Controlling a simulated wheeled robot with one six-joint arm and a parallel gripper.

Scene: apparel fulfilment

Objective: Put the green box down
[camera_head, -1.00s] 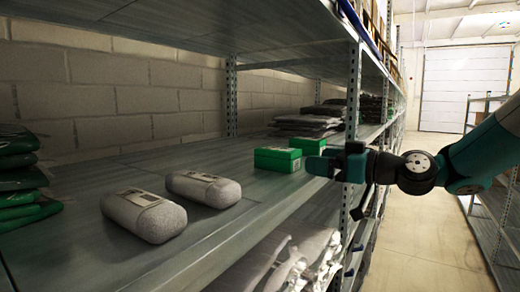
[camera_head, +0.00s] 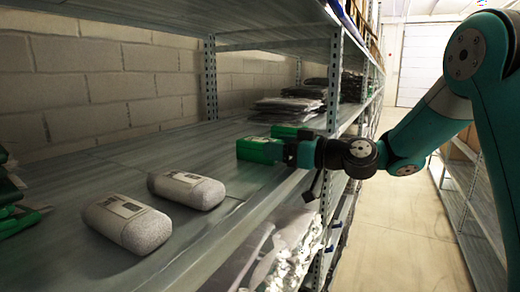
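A green box (camera_head: 259,151) sits on the grey metal shelf board (camera_head: 222,215), close to its front edge. A second green box (camera_head: 284,131) shows just behind it. My gripper (camera_head: 288,152) reaches in from the right at the height of the nearer box, with its tip at or against that box's right end. I cannot tell whether the fingers touch or grip it. The fingers are small and dark, and their opening is not visible.
Two grey wrapped bundles (camera_head: 187,188) (camera_head: 127,224) lie on the near shelf. Dark folded packs (camera_head: 287,107) are stacked farther back. A perforated upright post (camera_head: 335,85) stands near my gripper. An upper shelf hangs overhead. The aisle floor (camera_head: 385,240) is clear.

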